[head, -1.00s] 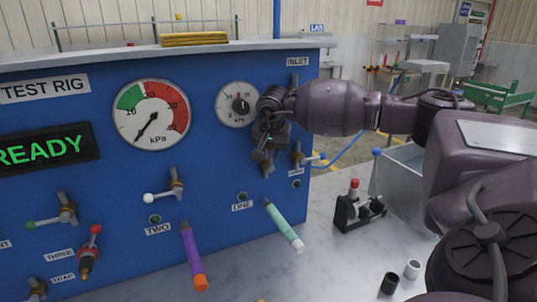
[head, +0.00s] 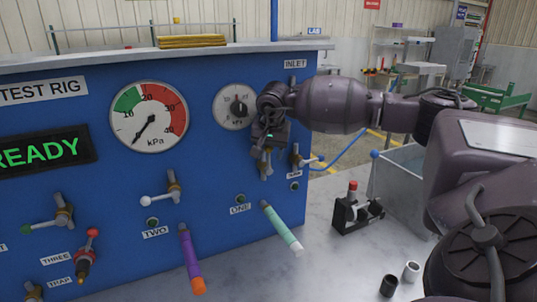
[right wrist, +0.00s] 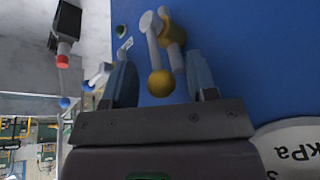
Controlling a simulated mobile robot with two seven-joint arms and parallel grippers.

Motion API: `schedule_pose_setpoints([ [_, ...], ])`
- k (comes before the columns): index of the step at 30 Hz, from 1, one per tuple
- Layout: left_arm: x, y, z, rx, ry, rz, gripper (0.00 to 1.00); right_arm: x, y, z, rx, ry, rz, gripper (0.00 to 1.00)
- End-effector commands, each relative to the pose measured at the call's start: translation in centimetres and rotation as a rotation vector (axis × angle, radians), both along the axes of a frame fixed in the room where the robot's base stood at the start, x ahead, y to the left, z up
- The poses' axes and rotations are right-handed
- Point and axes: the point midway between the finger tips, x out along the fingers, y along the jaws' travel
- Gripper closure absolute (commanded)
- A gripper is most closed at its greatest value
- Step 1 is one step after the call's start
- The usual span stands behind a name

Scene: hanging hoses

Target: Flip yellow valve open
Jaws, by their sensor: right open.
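The yellow valve has a pale lever ending in a yellow ball (right wrist: 161,84) and a brass body (right wrist: 173,30) on the blue panel. In the right wrist view the ball shows between the two fingers of my open right gripper (right wrist: 158,70), with space on both sides. I cannot tell its depth relative to the fingertips. In the head view my right gripper (head: 266,160) points down in front of the panel, below the small gauge, and hides most of this valve. My left gripper is not in view.
A blue-tipped valve (head: 300,159) sits just right of my gripper. A white-tipped valve (head: 173,188) and the large gauge (head: 149,115) are to the left. A teal hose (head: 282,228) and purple hose (head: 191,258) hang below. A black stand (head: 352,210) is on the bench.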

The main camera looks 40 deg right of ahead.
Motion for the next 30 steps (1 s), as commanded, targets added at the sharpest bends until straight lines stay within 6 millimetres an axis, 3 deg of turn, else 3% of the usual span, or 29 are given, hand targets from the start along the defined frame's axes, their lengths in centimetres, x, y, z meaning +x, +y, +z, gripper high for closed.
schedule_pose_setpoints([
  [9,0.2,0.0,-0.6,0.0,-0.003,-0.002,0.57,-1.6,1.0,5.4,0.001,-0.004,0.001,0.47],
  [15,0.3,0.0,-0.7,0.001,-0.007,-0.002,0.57,-2.4,1.5,7.9,0.001,-0.002,0.0,0.47],
  [30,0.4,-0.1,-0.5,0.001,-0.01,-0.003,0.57,-2.7,1.6,8.8,0.001,-0.001,0.0,0.47],
])
